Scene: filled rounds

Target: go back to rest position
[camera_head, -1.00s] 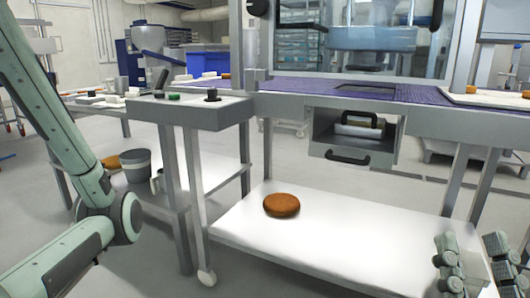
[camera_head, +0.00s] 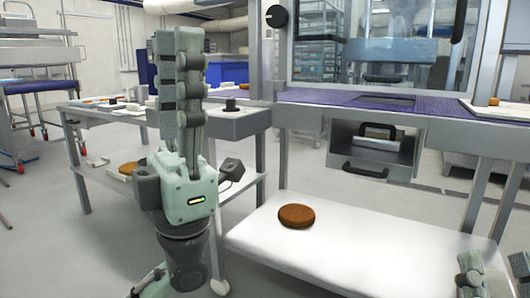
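My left gripper (camera_head: 180,45) stands upright in the left middle of the head view, its fingers pointing up. Its two fingers lie close side by side, and I see nothing held between them. It hides part of the side table behind it. My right gripper (camera_head: 497,268) shows only in part at the lower right corner. Its two fingers are apart, with nothing seen between them. A brown round (camera_head: 297,215) lies flat on the white lower shelf (camera_head: 345,245), away from both grippers.
A grey side table (camera_head: 240,122) with small items stands behind my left gripper. Another brown round (camera_head: 130,167) is on its lower shelf.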

